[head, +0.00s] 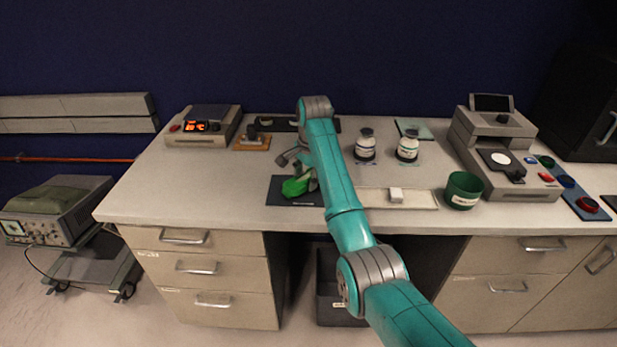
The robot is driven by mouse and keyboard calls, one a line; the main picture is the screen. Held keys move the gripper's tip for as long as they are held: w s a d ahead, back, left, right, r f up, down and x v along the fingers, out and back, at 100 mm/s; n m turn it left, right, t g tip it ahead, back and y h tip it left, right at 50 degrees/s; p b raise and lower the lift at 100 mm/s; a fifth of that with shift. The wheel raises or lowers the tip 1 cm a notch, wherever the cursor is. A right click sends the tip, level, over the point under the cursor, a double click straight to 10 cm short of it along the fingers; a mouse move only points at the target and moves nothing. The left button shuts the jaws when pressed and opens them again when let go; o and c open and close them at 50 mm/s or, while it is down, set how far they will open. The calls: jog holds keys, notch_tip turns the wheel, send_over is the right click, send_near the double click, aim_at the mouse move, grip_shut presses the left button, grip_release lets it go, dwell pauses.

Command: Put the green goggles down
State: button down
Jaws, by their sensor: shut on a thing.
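The green goggles (296,187) are over the dark mat (283,199) near the front edge of the bench, left of my arm. My gripper (305,178) is at the goggles and shut on them. My arm hides part of the gripper and the right side of the mat. I cannot tell whether the goggles touch the mat or hang just above it.
The left front bench is clear.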

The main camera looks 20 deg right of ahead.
jog(key=shift+f, duration=0.2)
jog(key=shift+c, duration=1.7)
grip_release()
